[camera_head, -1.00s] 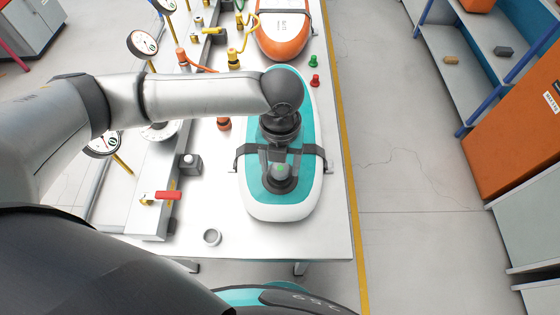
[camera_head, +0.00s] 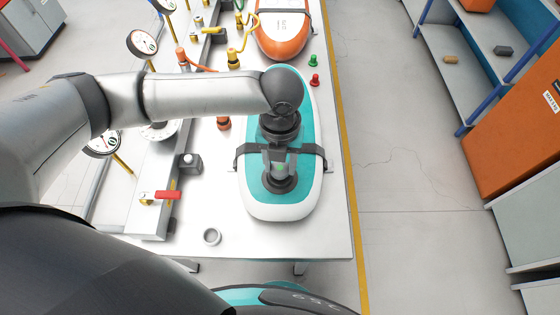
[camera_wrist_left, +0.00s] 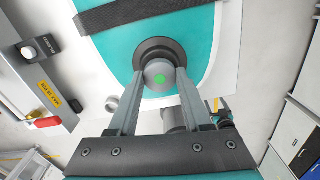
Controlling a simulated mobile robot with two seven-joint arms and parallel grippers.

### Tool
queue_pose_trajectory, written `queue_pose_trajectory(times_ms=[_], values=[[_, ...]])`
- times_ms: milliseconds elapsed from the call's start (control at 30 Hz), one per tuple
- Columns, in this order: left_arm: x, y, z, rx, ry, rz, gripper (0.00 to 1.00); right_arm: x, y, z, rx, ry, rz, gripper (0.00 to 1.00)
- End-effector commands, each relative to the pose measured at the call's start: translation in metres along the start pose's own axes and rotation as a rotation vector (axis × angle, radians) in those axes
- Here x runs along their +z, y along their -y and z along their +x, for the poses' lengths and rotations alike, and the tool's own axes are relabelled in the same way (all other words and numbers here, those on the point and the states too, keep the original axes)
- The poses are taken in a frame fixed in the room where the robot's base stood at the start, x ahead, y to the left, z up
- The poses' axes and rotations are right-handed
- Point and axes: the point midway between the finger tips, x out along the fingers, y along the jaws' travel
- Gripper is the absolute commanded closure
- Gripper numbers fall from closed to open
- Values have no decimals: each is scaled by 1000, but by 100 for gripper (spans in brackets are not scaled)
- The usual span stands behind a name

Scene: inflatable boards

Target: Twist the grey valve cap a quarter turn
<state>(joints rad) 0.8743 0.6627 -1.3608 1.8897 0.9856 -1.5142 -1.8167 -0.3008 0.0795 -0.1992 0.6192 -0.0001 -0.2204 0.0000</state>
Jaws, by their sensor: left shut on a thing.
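The grey valve cap (camera_wrist_left: 158,76), with a green dot on top, sits in a dark round collar (camera_wrist_left: 153,52) on the teal and white inflatable board (camera_head: 308,200). My left gripper (camera_head: 280,170) is over the near part of the board, pointing down. In the left wrist view its two fingers (camera_wrist_left: 162,76) are on either side of the cap, shut on it. In the head view the fingers partly hide the cap, and only its green dot shows clearly. My right gripper is not in view.
A dark strap (camera_head: 312,150) crosses the board. A red-handled valve (camera_head: 167,195) and a small grey ring (camera_head: 212,237) are to the left. An orange board (camera_head: 283,38) lies farther back. Red and green pegs (camera_head: 314,79) stand beside the teal board.

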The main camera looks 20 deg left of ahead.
Motion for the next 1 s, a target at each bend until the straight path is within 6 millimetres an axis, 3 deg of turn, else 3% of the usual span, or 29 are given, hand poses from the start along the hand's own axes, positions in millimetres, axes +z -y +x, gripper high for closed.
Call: queue_pose_trajectory(times_ms=[200,600,867,900,1000], values=[[0,0,-1,1,1,38,100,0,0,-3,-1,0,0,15],[0,0,-1,1,0,420,100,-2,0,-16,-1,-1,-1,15],[0,0,0,-1,0,439,100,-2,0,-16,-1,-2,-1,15],[0,0,0,-1,0,439,47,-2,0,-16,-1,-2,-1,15],[0,0,0,-1,0,438,36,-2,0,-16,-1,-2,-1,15]])
